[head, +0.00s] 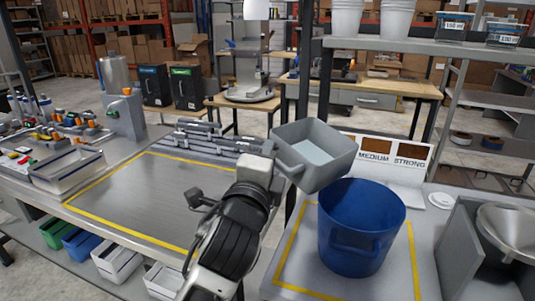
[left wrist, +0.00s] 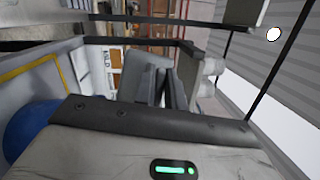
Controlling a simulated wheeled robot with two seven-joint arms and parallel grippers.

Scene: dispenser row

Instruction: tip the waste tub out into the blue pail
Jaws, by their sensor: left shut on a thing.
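The waste tub (head: 325,163) is a grey open box with a side handle, up in the air in the head view. My left gripper (head: 279,164) is shut on its handle side. The tub is tilted somewhat, its open top showing; I see a pale inside floor and no clear contents. The blue pail (head: 350,243) stands upright on the bench, below and just right of the tub, whose lower part overlaps the pail's back left rim in the picture. In the left wrist view the tub (left wrist: 135,77) is ahead, and the pail (left wrist: 28,126) shows at the left edge. My right gripper is not in view.
The pail stands inside a yellow-lined area (head: 286,266). A sign reading MEDIUM and STRONG (head: 410,152) stands behind it. A metal funnel-like bowl (head: 512,232) is at the right. A yellow-outlined bare bench area (head: 150,195) lies left of my arm.

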